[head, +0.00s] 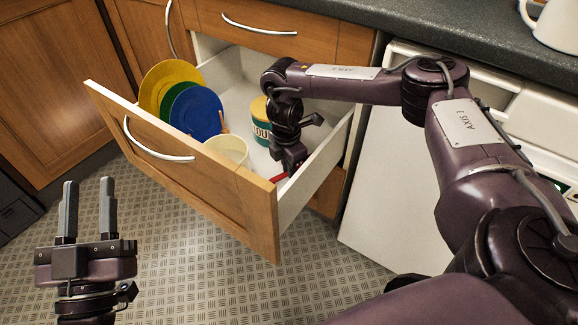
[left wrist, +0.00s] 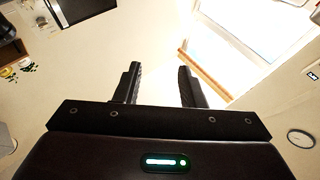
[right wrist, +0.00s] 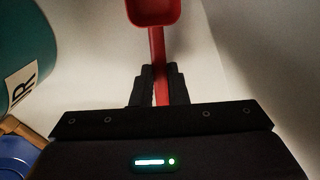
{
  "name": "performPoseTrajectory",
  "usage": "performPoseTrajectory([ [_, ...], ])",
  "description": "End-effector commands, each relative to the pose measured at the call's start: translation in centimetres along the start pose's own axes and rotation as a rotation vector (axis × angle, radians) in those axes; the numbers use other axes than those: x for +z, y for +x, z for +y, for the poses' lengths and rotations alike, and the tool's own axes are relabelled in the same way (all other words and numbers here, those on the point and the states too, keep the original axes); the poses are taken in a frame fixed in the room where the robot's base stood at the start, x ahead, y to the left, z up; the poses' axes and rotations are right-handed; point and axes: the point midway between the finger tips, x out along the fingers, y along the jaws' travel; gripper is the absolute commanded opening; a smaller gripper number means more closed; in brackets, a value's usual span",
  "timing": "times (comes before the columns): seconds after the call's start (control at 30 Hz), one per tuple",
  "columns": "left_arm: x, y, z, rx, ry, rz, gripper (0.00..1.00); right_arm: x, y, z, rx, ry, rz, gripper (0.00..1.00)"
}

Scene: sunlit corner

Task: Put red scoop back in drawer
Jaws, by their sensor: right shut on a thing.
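The drawer (head: 190,180) is pulled open below the counter. My right arm reaches into it from the right, and my right gripper (head: 285,170) is low inside, near the drawer's right wall. In the right wrist view the right gripper (right wrist: 155,85) is shut on the handle of the red scoop (right wrist: 154,12), whose bowl points away from the gripper. In the head view only a small red bit of the scoop (head: 278,177) shows. Whether the scoop touches the drawer floor I cannot tell. My left gripper (head: 87,210) is open and empty, outside the drawer; its fingers also show apart in the left wrist view (left wrist: 158,85).
The drawer also holds yellow, green and blue plates (head: 196,112), a cream cup or bowl (head: 228,149) and a green labelled canister (head: 262,122) beside my right gripper. A white appliance (head: 385,170) stands to the right. The floor (head: 200,265) in front is clear.

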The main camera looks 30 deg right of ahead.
Motion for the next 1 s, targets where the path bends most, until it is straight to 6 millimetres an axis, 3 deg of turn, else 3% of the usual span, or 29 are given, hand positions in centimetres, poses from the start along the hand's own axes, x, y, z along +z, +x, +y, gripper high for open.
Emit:
performPoseTrajectory([
  [0.03, 0.2, 0.0, 0.0, 0.000, -0.001, -0.008, 0.36, 0.0, 0.1, 0.0, 0.000, 0.000, 0.000, 0.15],
  [0.2, 0.2, 0.0, 0.0, 0.000, -0.001, -0.009, 0.36, 0.0, 0.1, 0.0, 0.000, 0.000, 0.000, 0.35],
  [0.6, 0.2, 0.0, 0.0, 0.000, -0.001, -0.012, 0.36, 0.0, -0.5, 0.0, 0.001, 0.000, 0.000, 0.35],
  [0.77, 3.2, -0.7, 0.2, 0.000, -0.008, -0.161, 0.36, 0.0, -1.8, 0.0, 0.001, 0.000, 0.001, 0.35],
  [1.0, 8.8, -3.1, 0.5, 0.001, -0.021, -0.438, 0.36, 0.0, -4.2, 0.0, 0.002, 0.000, 0.001, 0.35],
])
